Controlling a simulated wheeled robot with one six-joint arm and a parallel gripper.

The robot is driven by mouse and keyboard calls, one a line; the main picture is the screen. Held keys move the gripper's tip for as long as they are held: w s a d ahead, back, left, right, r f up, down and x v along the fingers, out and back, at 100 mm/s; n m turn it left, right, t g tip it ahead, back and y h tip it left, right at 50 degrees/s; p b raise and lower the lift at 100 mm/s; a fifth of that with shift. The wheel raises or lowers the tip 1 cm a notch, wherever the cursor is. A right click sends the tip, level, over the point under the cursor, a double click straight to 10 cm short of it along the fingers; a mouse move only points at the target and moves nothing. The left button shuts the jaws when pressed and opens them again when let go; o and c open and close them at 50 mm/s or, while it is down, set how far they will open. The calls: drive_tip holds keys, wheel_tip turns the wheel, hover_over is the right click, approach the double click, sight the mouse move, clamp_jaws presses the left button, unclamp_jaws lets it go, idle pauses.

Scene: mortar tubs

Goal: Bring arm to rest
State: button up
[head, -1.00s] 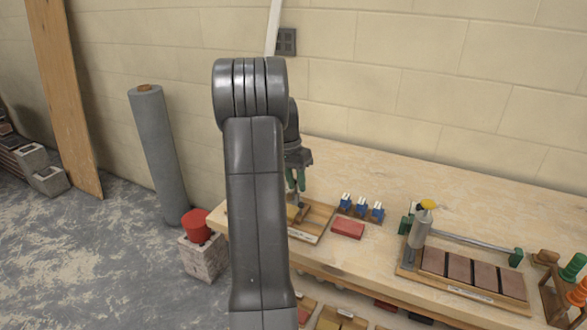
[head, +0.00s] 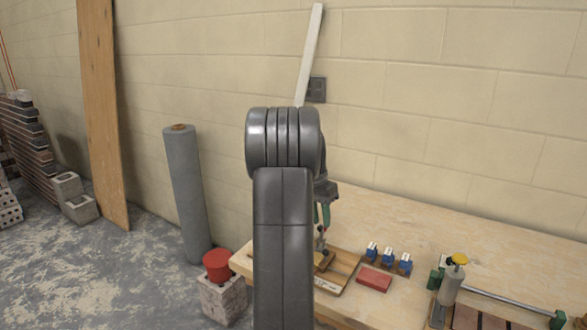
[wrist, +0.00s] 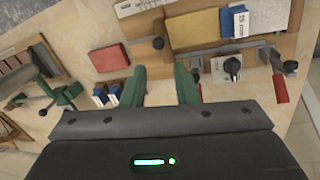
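My gripper (wrist: 162,84) shows in the wrist view with its two green fingers apart and nothing held between them. In the head view my gripper (head: 322,216) hangs above the wooden workbench (head: 400,225), partly hidden behind my own dark grey arm. A shallow wooden tray (head: 352,266) lies below it at the bench's left end. In the wrist view the bench top (wrist: 130,125) shows below the fingers.
A red block (head: 374,279) lies right of the tray, with several blue-and-white pieces (head: 388,258) behind it. A grey cylinder with a yellow top (head: 452,280) stands farther right. A grey roll (head: 187,195) leans by the wall, near a red-topped block (head: 222,298).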

sight(326, 251)
drive_tip(key=f, duration=0.3)
drive_tip(key=s+d+f, duration=0.1)
drive_tip(key=f, duration=0.7)
drive_tip(key=shift+s+d+f+p, duration=0.25)
drive_tip(key=shift+s+d+p, duration=0.1)
drive_tip(key=shift+s+d+f, duration=0.1)
drive_tip(key=shift+d+f, duration=0.05)
drive_tip(key=shift+d, duration=0.05)
drive_tip(key=shift+s, duration=0.15)
